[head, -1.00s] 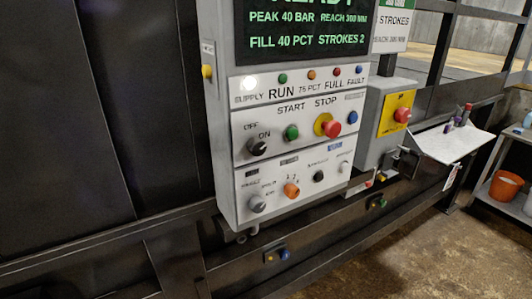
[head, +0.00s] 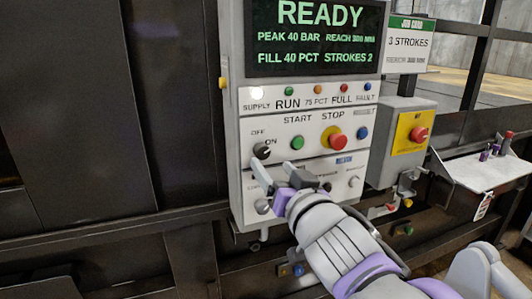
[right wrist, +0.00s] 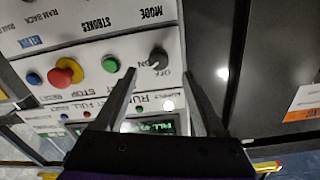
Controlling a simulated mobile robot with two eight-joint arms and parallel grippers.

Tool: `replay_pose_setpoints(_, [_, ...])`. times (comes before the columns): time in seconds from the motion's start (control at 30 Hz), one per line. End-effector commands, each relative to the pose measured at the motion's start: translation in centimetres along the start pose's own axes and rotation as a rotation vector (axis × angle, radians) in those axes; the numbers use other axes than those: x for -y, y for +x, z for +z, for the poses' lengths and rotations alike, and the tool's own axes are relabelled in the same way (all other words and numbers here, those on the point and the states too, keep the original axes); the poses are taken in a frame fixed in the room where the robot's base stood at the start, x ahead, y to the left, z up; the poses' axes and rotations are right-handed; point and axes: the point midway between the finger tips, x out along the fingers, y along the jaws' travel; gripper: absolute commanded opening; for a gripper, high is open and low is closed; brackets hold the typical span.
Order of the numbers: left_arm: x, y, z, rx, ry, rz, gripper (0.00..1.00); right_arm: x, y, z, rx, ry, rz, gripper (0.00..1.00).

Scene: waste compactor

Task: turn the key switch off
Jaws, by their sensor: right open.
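The key switch (head: 262,151) is a dark round knob on the grey control panel, with OFF printed up and left of it and ON at its right. In the right wrist view the key switch (right wrist: 159,58) shows between my two fingertips in the picture; the remaining gap in depth is hard to tell. A light mark on the knob seems to lie toward ON. My right gripper (head: 273,168) is open and empty, just below the key switch in the head view. The right gripper's fingers (right wrist: 159,68) are spread in the wrist view. My left gripper is out of view.
Right of the key switch are a green START button (head: 297,143) and a red STOP button (head: 335,140). My gripper partly hides the lower row of knobs. The display (head: 315,38) reads READY.

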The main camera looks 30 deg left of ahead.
Motion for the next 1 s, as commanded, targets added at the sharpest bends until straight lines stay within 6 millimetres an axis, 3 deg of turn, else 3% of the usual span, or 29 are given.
replay_pose_setpoints(0.1, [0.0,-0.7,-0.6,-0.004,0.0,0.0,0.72,0.1,2.5,-0.2,-0.001,0.001,0.0,0.72])
replay_pose_setpoints(0.33, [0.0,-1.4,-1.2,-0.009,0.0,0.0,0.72,0.0,5.8,-0.2,-0.001,-0.001,0.001,0.72])
replay_pose_setpoints(0.5, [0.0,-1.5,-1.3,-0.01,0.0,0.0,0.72,0.0,6.9,0.0,0.0,0.001,0.001,0.72])
replay_pose_setpoints(0.77, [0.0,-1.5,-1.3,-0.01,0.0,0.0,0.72,-0.1,7.1,0.0,0.0,0.001,0.002,0.72])
replay_pose_setpoints(0.87, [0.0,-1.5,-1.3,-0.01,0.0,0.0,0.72,-0.1,7.1,0.0,0.0,0.0,0.002,0.59])
replay_pose_setpoints(1.0, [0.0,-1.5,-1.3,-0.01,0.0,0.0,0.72,-0.1,7.0,0.0,0.0,0.0,0.002,0.34])
